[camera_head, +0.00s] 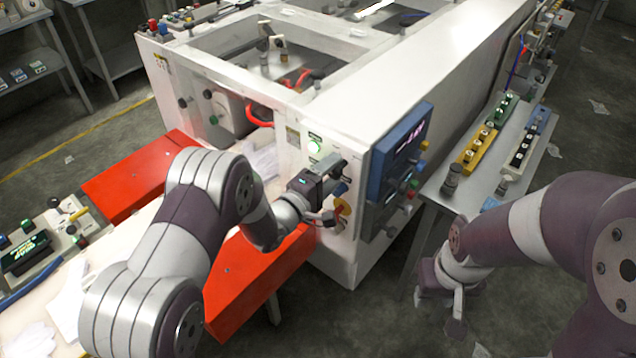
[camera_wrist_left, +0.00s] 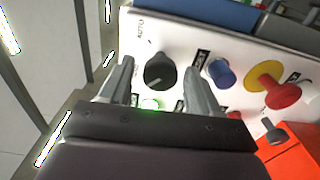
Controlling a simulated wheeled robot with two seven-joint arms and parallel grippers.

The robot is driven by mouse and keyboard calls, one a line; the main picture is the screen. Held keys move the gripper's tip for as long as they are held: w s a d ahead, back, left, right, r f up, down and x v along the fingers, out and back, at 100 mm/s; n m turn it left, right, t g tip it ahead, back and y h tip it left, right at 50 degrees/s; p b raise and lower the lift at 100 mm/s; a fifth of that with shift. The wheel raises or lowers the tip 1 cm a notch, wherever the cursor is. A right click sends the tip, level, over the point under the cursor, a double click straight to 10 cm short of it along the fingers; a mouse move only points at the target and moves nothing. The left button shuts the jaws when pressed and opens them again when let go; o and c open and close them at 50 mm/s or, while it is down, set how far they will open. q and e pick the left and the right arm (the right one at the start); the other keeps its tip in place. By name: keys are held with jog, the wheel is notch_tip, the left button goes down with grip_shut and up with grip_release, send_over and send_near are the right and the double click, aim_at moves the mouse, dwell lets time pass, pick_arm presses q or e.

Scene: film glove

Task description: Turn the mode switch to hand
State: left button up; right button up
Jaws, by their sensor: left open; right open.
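The mode switch, a round black knob (camera_wrist_left: 158,72), sits on the white control panel (camera_wrist_left: 180,32) in the left wrist view, with an AUTO label at its upper left. Its exact pointer direction is hard to tell. My left gripper (camera_wrist_left: 157,66) is open, with one finger on each side of the knob; I cannot tell whether they touch it. In the head view my left gripper (camera_head: 330,173) is at the machine's front panel and hides the knob. My right gripper (camera_head: 438,312) hangs open and empty over the floor at the lower right.
Beside the knob are a blue button (camera_wrist_left: 221,73) and a red mushroom button (camera_wrist_left: 283,95) on a yellow base. A blue screen box (camera_head: 395,165) juts out right of the panel. A red guard (camera_head: 250,280) lies below, and a side table (camera_head: 470,195) stands right.

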pick_arm(q)
jog(key=b+v, duration=0.2)
jog(key=v, duration=1)
jog(key=s+a+f+m+g+y, duration=0.6)
jog(key=a+f+m+g+y, duration=0.25)
jog(key=f, duration=0.35)
jog(key=s+a+r+m+g+y, duration=0.2)
jog(key=s+r+g, duration=0.2)
jog(key=s+r, duration=0.4)
jog(key=shift+s+r+m+g, duration=0.35)
jog(key=shift+s, duration=1.85)
